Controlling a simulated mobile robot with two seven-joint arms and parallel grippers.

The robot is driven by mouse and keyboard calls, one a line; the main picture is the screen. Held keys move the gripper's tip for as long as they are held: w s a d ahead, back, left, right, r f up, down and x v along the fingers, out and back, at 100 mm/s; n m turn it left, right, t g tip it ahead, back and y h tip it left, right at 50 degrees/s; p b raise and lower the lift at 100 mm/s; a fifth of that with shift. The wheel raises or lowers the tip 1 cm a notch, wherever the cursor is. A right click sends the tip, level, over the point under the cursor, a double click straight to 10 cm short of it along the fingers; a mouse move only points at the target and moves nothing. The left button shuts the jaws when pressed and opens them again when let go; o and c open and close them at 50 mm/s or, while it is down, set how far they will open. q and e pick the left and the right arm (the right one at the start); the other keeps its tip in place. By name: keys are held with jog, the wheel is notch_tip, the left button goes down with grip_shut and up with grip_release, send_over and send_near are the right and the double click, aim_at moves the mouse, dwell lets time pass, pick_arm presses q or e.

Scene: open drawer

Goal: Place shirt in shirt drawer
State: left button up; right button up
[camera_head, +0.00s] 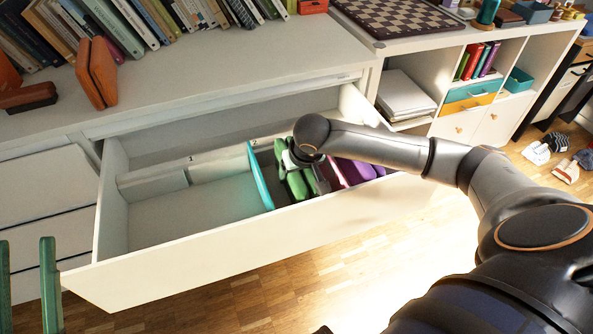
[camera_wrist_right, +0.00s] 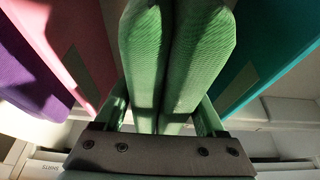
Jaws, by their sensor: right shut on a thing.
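The white drawer (camera_head: 195,240) is pulled open below the cabinet top. A teal divider (camera_head: 260,176) splits it. The left compartment (camera_head: 195,207) looks empty. My left gripper (camera_head: 27,240) is open and empty, left of the drawer.
Books (camera_head: 110,28) and brown bookends (camera_head: 97,72) stand on the cabinet top. A chessboard (camera_head: 400,14) lies on the shelf unit at the right. Shoes (camera_head: 550,148) are on the wooden floor (camera_head: 330,280). The floor before the drawer is clear.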

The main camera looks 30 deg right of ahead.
jog(key=shift+f, duration=0.4)
jog(key=o, duration=1.1)
pick_arm(q)
jog(key=shift+w+a+f+n+y, duration=0.1)
jog(key=shift+w+f+n+y, duration=0.2)
jog(key=shift+f, duration=0.25)
jog(key=shift+w+f+n+y, duration=0.2)
jog(key=shift+f+n+y, duration=0.1)
jog(key=shift+f, duration=0.2)
pick_arm(e)
jog(key=o, duration=0.4)
jog(key=shift+s+f, duration=0.1)
jog(key=shift+f, duration=0.05)
jog(key=shift+r, duration=0.35)
jog(key=shift+s+r, duration=0.1)
jog(key=shift+r, duration=0.6)
jog(key=p+v, duration=0.2)
jog(key=v, duration=0.4)
jog(key=shift+r+p, duration=0.2)
jog(key=shift+p, duration=0.1)
pick_arm(q)
notch_tip(320, 180, down, 21)
jog(key=a+n+g+y+p, duration=0.1)
jog(key=n+g+y, duration=0.3)
jog(key=g, duration=0.4)
jog(key=shift+w+n+g+y+p, duration=0.3)
jog(key=shift+n+g+y, duration=0.1)
jog(key=shift+y, duration=0.5)
pick_arm(e)
jog(key=v, duration=0.5)
